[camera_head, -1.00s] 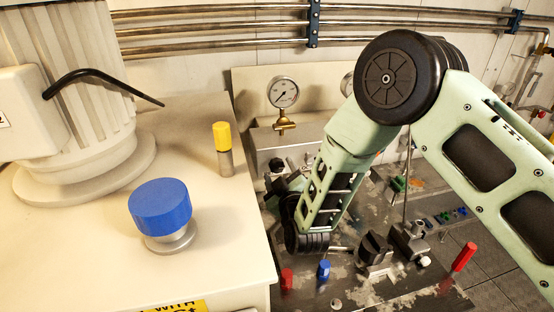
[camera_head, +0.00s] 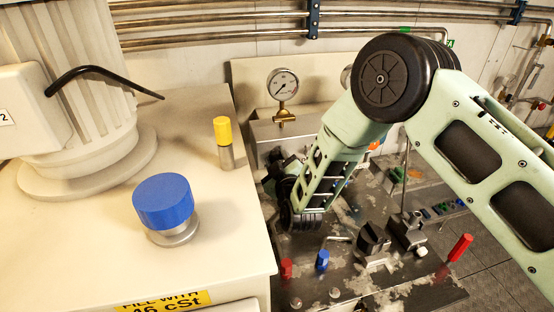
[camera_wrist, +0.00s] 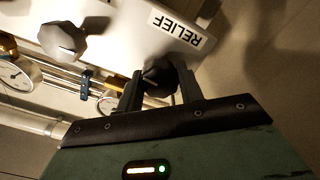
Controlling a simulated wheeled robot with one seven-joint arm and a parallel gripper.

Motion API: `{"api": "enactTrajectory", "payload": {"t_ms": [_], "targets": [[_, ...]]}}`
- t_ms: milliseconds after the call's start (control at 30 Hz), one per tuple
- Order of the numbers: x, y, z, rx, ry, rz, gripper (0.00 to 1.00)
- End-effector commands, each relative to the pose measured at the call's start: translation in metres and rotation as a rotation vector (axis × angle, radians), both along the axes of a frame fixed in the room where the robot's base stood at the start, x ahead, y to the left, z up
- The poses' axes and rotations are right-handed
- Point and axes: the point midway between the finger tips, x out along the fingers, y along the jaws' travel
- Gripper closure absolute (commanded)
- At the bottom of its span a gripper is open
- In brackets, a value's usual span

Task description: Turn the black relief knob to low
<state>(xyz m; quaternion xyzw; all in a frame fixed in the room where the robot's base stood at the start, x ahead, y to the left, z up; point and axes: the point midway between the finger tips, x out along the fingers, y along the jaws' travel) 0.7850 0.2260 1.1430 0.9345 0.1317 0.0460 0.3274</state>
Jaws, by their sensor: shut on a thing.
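In the wrist view, the black relief knob (camera_wrist: 158,82) sits beside a white label (camera_wrist: 180,28) reading RELIEF, upside down in this view. My gripper (camera_wrist: 157,88) has one finger on each side of this knob and is shut on it. The fingers cover part of the knob, and I cannot read its setting. In the head view, my gripper (camera_head: 272,178) is low at the panel block behind my wrist. The relief knob cannot be made out clearly there.
In the head view, a pressure gauge (camera_head: 283,84) stands behind. A yellow-capped post (camera_head: 223,142) and a blue cap (camera_head: 163,202) stand on the cream tank top (camera_head: 90,235) at left.

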Motion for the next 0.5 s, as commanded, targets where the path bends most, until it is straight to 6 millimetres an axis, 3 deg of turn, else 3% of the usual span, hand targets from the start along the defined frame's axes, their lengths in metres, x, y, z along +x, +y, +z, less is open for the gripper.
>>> {"api": "enactTrajectory", "payload": {"t_ms": [267, 500], "targets": [[-0.0008, 0.0014, -0.0027, -0.090, -0.027, 0.001, 0.86], [-0.0012, 0.0023, -0.0042, -0.271, -0.083, 0.002, 0.86]]}}
